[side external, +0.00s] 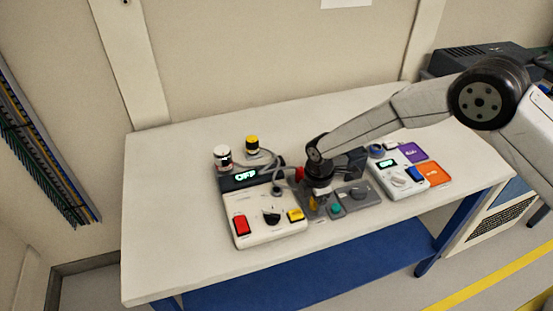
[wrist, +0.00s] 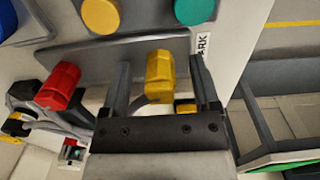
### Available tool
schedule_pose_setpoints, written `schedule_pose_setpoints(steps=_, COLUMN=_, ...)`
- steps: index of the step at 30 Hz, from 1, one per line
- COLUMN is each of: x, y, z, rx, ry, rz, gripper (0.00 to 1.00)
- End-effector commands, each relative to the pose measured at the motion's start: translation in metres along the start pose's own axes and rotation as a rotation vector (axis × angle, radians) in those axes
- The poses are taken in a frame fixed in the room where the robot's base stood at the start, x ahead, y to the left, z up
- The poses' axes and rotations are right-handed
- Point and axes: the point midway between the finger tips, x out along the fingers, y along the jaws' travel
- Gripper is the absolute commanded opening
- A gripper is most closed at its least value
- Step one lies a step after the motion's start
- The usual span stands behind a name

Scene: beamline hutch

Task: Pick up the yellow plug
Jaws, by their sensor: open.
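The yellow plug (wrist: 158,74) stands between the two fingers of my gripper (wrist: 162,82) in the wrist view, with a gap visible on either side. My gripper is open. A red plug (wrist: 58,86) is left of my gripper in the wrist view.
A white control box (side external: 262,228) with a lit OFF display stands left of my gripper, and another white box (side external: 402,185) stands to its right. The table's front left (side external: 165,270) is clear.

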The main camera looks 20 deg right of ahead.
Motion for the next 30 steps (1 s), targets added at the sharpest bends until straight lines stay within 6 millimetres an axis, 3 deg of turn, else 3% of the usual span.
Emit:
schedule_pose_setpoints(steps=13, x=-0.0002, y=0.0000, z=0.0000, rx=0.000, ry=0.000, rz=0.000, gripper=0.79)
schedule_pose_setpoints(steps=18, x=-0.0002, y=0.0000, z=0.0000, rx=0.000, ry=0.000, rz=0.000, gripper=0.25)
schedule_pose_setpoints(steps=21, x=-0.0002, y=0.0000, z=0.0000, rx=0.000, ry=0.000, rz=0.000, gripper=0.00)
schedule_pose_setpoints(steps=30, x=-0.0003, y=0.0000, z=-0.0001, rx=0.000, ry=0.000, rz=0.000, gripper=0.00)
